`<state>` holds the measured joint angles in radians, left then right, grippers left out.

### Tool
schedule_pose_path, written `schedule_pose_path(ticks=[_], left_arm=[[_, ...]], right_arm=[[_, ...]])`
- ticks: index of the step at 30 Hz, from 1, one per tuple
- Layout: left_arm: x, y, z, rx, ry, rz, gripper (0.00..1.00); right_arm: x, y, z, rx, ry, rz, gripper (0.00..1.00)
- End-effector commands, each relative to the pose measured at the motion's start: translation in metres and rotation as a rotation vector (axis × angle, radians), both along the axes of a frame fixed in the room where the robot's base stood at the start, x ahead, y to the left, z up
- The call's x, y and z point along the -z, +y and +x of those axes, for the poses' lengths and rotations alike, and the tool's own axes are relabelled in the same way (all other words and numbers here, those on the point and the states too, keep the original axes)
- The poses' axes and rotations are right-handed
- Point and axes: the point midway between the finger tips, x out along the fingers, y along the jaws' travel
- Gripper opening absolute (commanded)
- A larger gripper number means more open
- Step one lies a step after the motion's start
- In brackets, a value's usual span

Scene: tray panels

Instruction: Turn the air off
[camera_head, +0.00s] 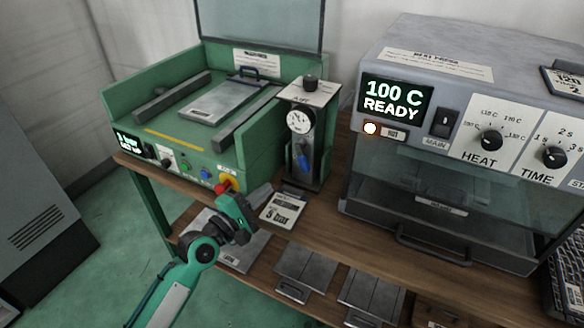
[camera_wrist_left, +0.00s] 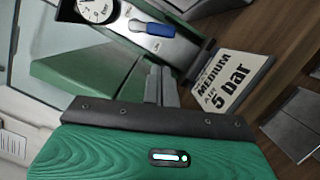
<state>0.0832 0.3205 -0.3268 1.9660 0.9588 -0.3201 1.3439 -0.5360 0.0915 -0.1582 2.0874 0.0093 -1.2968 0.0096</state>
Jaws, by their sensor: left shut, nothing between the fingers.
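The grey air unit (camera_head: 322,95) stands between the green machine and the heat press. It has a black knob on top, a round white gauge (camera_head: 300,121) and a blue lever (camera_head: 303,155) below the gauge. The lever lies along the unit's upright face, its handle pointing down. In the left wrist view the gauge (camera_wrist_left: 95,8) and the blue lever (camera_wrist_left: 152,28) show at the top. My left gripper (camera_head: 262,193) is shut and empty. It is in front of and below the lever, left of it and apart from it. My right gripper is not in view.
The green machine (camera_head: 122,105) has buttons and a red knob (camera_head: 224,184) close behind my left gripper. A "5 bar" card (camera_head: 283,207) lies at its right. The heat press (camera_head: 455,90) reads 100 C READY. Metal plates (camera_head: 300,270) lie on the lower shelf.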

Motion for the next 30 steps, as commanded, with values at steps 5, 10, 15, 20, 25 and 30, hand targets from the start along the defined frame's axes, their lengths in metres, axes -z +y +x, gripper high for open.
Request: schedule_pose_path(ticks=[5, 10, 15, 20, 25, 30], left_arm=[[0.0, -0.001, 0.001, -0.001, 0.0, 0.0, 0.0], [-0.002, -0.01, 0.014, -0.001, -0.002, -0.002, 0.0], [-0.005, -0.028, 0.039, -0.001, -0.001, -0.001, 0.0], [-0.007, -0.043, 0.061, -0.001, -0.001, -0.001, 0.0], [-0.007, -0.054, 0.076, 0.0, -0.001, 0.001, 0.0], [-0.008, -0.058, 0.081, 0.0, -0.001, 0.001, 0.0]], right_arm=[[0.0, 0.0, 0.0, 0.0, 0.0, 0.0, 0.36], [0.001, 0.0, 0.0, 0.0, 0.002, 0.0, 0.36], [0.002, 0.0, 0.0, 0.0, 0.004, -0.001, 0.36], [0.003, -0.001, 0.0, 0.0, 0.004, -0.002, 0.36], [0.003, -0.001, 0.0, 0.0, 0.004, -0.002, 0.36], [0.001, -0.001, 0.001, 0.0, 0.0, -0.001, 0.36]])
